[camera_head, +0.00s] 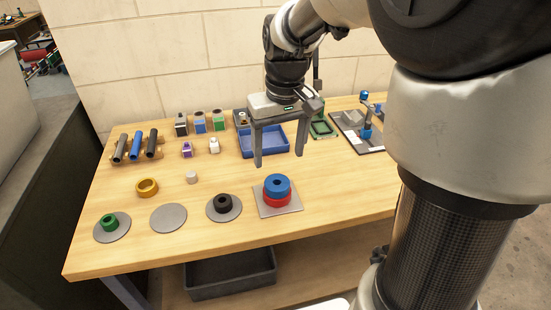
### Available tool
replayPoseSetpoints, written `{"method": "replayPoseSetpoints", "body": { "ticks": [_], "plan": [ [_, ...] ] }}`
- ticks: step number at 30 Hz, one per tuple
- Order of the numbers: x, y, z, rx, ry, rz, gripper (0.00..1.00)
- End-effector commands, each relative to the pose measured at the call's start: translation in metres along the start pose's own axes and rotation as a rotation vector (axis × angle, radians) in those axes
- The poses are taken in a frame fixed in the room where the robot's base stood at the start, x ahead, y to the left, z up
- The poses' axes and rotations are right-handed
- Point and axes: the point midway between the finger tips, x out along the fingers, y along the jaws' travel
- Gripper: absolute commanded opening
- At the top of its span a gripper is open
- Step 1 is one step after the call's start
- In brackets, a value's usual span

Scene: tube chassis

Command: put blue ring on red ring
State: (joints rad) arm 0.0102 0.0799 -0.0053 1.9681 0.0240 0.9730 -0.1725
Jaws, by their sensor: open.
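The blue ring (277,183) sits on top of the red ring (277,200), and the two look stacked about in line. The red ring rests on a square grey plate (289,209) near the front of the table. My gripper (279,160) is open and empty, fingers pointing down, above and behind the stack. Its fingers look apart from the blue ring.
On the wooden table (330,200), a yellow ring (147,187), a green ring (109,222) and a black ring (223,202) stand to the left. A blue tray (247,144) is behind my gripper. A device with a grey base (350,123) stands at right.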

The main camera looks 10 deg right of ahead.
Motion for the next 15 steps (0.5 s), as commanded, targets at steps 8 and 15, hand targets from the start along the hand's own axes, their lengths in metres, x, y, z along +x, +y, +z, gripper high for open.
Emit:
{"method": "replayPoseSetpoints", "body": {
  "ticks": [8,15],
  "plan": [
    [-0.037,0.0,0.0,0.001,0.001,0.0,0.69],
    [-0.073,-0.008,0.042,0.034,0.1,0.018,0.69]
  ]
}}
